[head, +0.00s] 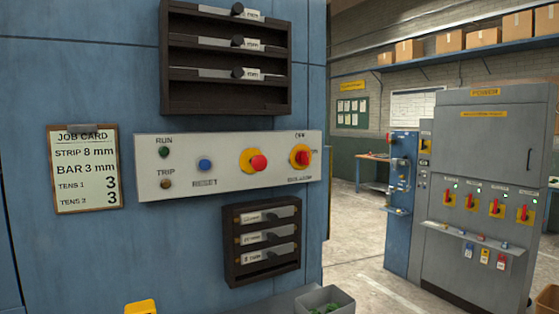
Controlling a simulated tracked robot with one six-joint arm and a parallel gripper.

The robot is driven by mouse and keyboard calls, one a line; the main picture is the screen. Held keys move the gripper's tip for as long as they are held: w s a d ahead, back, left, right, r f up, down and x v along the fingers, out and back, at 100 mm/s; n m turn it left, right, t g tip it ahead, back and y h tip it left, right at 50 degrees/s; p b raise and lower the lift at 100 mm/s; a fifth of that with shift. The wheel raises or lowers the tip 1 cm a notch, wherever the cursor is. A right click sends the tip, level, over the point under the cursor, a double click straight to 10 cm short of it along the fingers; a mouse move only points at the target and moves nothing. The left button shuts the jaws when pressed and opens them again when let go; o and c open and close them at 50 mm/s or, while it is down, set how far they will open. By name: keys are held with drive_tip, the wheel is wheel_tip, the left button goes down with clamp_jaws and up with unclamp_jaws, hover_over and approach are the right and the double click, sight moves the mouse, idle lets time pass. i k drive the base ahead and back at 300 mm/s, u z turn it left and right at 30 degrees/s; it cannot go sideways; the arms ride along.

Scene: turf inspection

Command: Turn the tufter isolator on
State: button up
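On the white control panel (145,180) of the blue machine, a red and yellow rotary switch (301,156) has a label below that seems to read ISOLATOR. OFF seems marked above it and ON at its right. Its exact handle angle is hard to tell. A grey cabinet (455,140) marked POWER stands at the right, farther off. It has a row of red-handled switches on yellow plates (472,202), with small green lamps above. Their labels are too small to read, so I cannot tell which is the tufter's. My gripper is not in view.
The panel also has a red button on yellow (257,162), a blue RESET button (205,164), and RUN and TRIP lamps. Dark racks (277,105) sit above and below. A job card (85,168) hangs left. A grey bin (343,308) is at the bottom. Floor between machine and cabinet looks clear.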

sight(302, 157)
drive_tip(key=u, duration=1.05)
drive_tip(key=i, duration=1)
drive_tip(key=u, duration=0.05)
